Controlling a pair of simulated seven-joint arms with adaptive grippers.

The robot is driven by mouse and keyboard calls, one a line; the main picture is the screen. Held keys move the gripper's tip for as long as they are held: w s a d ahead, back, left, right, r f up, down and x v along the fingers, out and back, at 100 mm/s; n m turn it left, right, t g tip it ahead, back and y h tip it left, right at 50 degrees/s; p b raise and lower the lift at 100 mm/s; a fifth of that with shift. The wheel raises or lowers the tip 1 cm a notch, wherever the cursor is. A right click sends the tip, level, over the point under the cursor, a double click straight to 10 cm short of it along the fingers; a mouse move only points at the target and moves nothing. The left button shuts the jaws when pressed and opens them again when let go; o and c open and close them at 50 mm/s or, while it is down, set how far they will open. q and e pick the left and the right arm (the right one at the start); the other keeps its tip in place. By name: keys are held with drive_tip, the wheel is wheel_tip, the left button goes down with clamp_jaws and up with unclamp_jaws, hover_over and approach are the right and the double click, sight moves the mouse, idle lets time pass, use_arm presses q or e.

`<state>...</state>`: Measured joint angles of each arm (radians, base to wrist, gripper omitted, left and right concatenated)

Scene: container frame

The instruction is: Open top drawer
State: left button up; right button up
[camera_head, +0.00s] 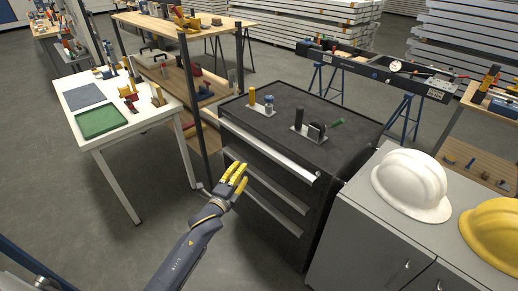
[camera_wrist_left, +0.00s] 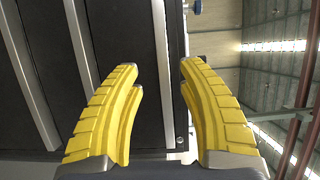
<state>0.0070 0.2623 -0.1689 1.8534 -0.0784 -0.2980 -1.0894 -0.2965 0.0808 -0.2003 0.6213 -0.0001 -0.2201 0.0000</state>
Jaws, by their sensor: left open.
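The dark tool cabinet (camera_head: 350,140) stands right of centre in the head view, with several drawers on its front. The top drawer's long silver handle strip (camera_head: 268,149) runs just under the cabinet top, and the drawer looks closed. My left gripper (camera_head: 238,174), with yellow fingers, is open and empty in front of the drawers, a little below the top strip in the picture. In the left wrist view the top handle strip (camera_wrist_left: 162,75) appears between the open fingertips (camera_wrist_left: 158,68). I cannot tell whether they touch it. My right gripper is not in view.
Lower drawer strips (camera_head: 270,187) lie beneath the top one. Small tools stand on the cabinet top. A grey cabinet (camera_head: 370,225) with a white helmet (camera_head: 411,185) and a yellow helmet (camera_head: 494,232) adjoins at right. A white table (camera_head: 110,145) stands left; the floor between is clear.

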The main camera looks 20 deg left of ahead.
sight(258, 148)
use_arm(q)
drive_tip(key=w, duration=0.5)
drive_tip(key=w+d, duration=0.1)
drive_tip(key=w, duration=0.4)
drive_tip(key=w+d, duration=0.1)
drive_tip(key=w, duration=0.4)
drive_tip(key=shift+w, duration=0.15)
drive_tip(key=shift+c, duration=0.3)
clamp_jaws()
